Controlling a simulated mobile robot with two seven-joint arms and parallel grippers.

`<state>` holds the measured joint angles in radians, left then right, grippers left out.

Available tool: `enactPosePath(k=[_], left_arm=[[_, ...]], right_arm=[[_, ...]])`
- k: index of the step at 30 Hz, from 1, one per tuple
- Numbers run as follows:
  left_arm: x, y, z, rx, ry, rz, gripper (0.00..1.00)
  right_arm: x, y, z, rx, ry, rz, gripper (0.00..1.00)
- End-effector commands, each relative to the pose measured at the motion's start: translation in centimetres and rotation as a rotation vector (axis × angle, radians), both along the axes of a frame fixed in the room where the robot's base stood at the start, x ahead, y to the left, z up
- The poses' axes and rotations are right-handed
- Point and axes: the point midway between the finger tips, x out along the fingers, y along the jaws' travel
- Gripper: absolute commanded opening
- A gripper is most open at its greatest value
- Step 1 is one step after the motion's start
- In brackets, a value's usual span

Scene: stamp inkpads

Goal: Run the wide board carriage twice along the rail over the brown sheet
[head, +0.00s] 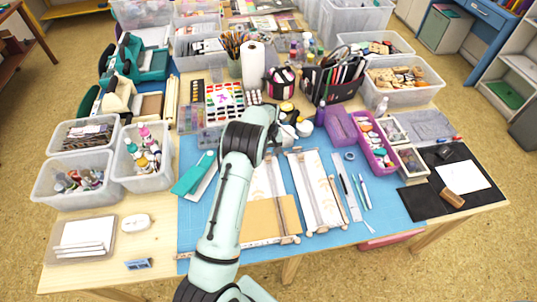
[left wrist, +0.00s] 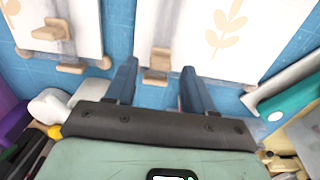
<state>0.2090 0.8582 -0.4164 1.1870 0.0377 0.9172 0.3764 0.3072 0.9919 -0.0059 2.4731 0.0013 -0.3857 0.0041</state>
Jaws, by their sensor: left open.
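The wide white board carriage (head: 265,182), printed with pale leaves, lies on the blue mat. It also shows in the left wrist view (left wrist: 222,38). A small wooden block (left wrist: 160,62) sticks out at the board's far edge. My left gripper (left wrist: 158,72) is open, with a finger on either side of this block; I cannot tell whether they touch it. In the head view my left wrist hides the fingertips. My right gripper is not in view.
A narrower board (head: 317,190) with wooden handles lies just right of the wide one. A teal tool (head: 193,174) lies to the left. A metal ruler (head: 346,186) and thin tools lie to the right. Containers and a paper roll (head: 253,64) crowd the back.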

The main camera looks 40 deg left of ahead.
Motion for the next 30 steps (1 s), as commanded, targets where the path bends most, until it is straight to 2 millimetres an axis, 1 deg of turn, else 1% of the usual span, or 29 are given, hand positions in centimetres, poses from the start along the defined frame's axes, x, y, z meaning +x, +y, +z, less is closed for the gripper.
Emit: enactPosePath(k=[1, 9, 12, 15, 18, 21, 30], left_arm=[[0.0, 0.0, 1.1, 0.001, -0.003, 0.000, 0.53], [0.1, 0.0, 7.3, 0.002, -0.006, 0.000, 0.53], [0.1, 0.0, 9.1, 0.001, -0.003, -0.001, 0.53], [0.0, 0.0, 10.5, 0.000, -0.003, 0.000, 0.53], [0.0, 0.0, 11.2, 0.000, -0.001, 0.000, 0.53], [0.0, 0.0, 11.6, -0.001, -0.001, 0.001, 0.53], [0.0, 0.0, 11.6, -0.001, -0.001, 0.000, 0.53]], right_arm=[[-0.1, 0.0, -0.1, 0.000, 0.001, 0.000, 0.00], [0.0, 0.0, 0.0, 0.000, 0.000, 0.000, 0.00], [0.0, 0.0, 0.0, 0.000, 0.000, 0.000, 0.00], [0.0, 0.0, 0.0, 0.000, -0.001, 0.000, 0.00], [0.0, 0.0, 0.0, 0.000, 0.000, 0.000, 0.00], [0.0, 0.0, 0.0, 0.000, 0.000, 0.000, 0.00], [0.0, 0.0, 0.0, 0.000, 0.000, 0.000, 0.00]])
